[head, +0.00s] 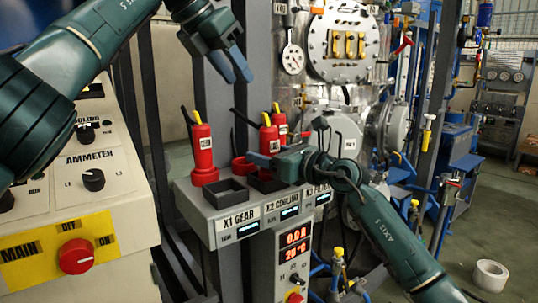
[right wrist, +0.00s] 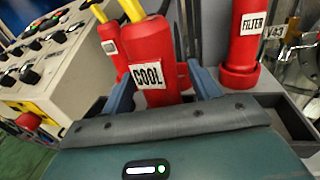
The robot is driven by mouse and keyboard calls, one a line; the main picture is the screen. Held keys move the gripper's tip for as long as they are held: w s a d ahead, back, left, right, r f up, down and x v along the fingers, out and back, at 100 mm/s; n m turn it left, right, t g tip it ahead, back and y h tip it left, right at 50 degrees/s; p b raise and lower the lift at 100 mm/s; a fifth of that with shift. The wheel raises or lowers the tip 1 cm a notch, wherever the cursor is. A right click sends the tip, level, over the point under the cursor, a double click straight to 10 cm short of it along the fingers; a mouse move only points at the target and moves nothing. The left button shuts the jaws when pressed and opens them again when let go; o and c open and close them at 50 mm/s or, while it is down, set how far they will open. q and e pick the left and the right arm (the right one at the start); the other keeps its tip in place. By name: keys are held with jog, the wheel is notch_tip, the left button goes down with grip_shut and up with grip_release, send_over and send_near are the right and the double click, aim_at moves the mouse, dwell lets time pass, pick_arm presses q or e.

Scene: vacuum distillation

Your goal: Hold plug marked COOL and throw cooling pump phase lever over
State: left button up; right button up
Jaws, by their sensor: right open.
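The red plug marked COOL (right wrist: 148,75) stands upright with a yellow top in the right wrist view; in the head view it is the middle red plug (head: 269,137), its lower part hidden by my gripper. My right gripper (head: 262,161) is open, with one blue finger on each side of the COOL plug (right wrist: 165,88). I cannot tell whether either finger touches it. My left gripper (head: 232,68) is raised in front of the grey column, apart from the plugs. A knob under a partly hidden "COOLING" label (head: 86,133) is on the left console. I cannot make out which control is the phase lever.
Red plugs stand on both sides: one on the left (head: 202,150) and one marked FILTER (right wrist: 248,40). The shelf (head: 225,217) carries dark square sockets (head: 227,192). A display post (head: 294,250) stands below. The console's red MAIN knob (head: 76,256) is at lower left.

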grip_shut()
pick_arm(q)
jog(key=shift+c, duration=0.9)
jog(key=shift+w+a+f+h, duration=0.3)
jog(key=shift+a+f, duration=0.05)
jog(key=c, duration=0.3)
jog(key=a+f+h, duration=0.1)
jog(key=a+f+m+t+h, duration=0.1)
jog(key=a, duration=0.1)
jog(key=shift+a+f, duration=0.15)
jog(key=shift+a, duration=0.05)
grip_shut()
jog(key=s+a+f+m+t+h, duration=0.1)
jog(key=s+a+f, duration=0.1)
jog(key=s, duration=0.3)
jog(key=shift+s+a+f+t+h, duration=0.3)
jog(key=shift+s+a+h, duration=0.1)
jog(key=shift+a, duration=0.45)
jog(key=shift+w, duration=0.1)
